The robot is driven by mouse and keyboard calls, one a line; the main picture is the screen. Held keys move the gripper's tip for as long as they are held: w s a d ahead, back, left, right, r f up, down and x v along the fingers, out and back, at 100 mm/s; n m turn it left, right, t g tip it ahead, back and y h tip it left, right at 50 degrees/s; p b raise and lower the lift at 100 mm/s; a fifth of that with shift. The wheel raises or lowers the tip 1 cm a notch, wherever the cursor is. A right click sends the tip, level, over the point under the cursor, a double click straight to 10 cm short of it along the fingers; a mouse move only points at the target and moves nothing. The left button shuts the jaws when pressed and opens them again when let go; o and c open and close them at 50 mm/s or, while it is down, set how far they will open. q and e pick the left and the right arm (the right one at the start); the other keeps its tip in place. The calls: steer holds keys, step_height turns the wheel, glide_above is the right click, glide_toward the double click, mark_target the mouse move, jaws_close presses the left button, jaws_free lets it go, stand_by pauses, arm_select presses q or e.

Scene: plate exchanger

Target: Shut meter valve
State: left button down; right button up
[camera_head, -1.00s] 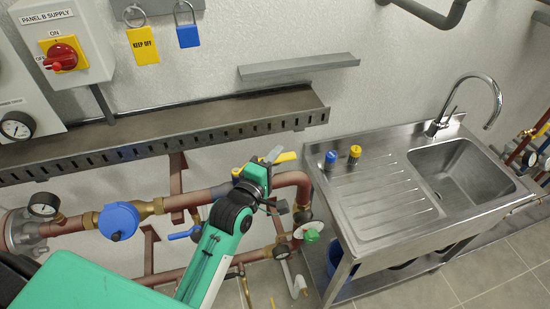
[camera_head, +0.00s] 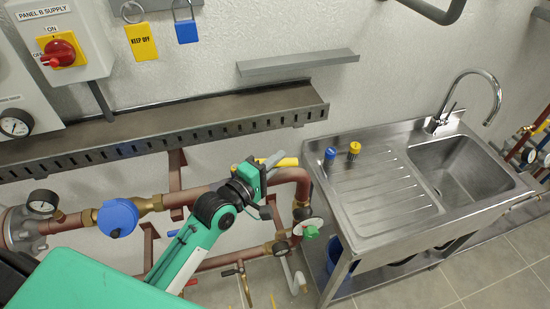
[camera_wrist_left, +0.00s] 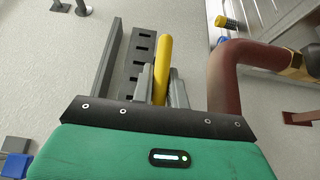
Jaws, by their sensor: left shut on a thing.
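A yellow lever handle (camera_head: 288,162) shows at the copper pipe (camera_head: 292,176), near the bend. My left gripper (camera_head: 272,160) is at this handle, with its arm reaching up from below. In the left wrist view the yellow handle (camera_wrist_left: 165,62) stands between the two grey fingers (camera_wrist_left: 162,88), which are shut on it. The valve body under the handle is hidden by my gripper. A round blue meter (camera_head: 118,217) with a brass fitting (camera_head: 150,205) sits on the same pipe to the left. My right gripper is not in view.
A slotted grey tray (camera_head: 200,113) runs along the wall above the pipe. A steel sink unit (camera_head: 385,215) stands close to the right of the bend. A blue lever (camera_head: 172,233) is partly hidden by my arm.

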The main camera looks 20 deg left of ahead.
arm_select(q)
steer(key=shift+s+d+f+m+g+h+b, duration=0.1)
steer(key=shift+s+d+m+g+h+b, duration=0.1)
steer(key=shift+s+m+g+h+b, duration=0.75)
steer(key=shift+s+d+f+m+g+h+b, duration=0.15)
steer(key=shift+s+m+g+h+b, duration=0.45)
steer(key=shift+h, duration=0.65)
steer(key=shift+w+r, duration=0.1)
steer(key=shift+r, duration=0.05)
steer(key=c, duration=1.4)
jaws_free()
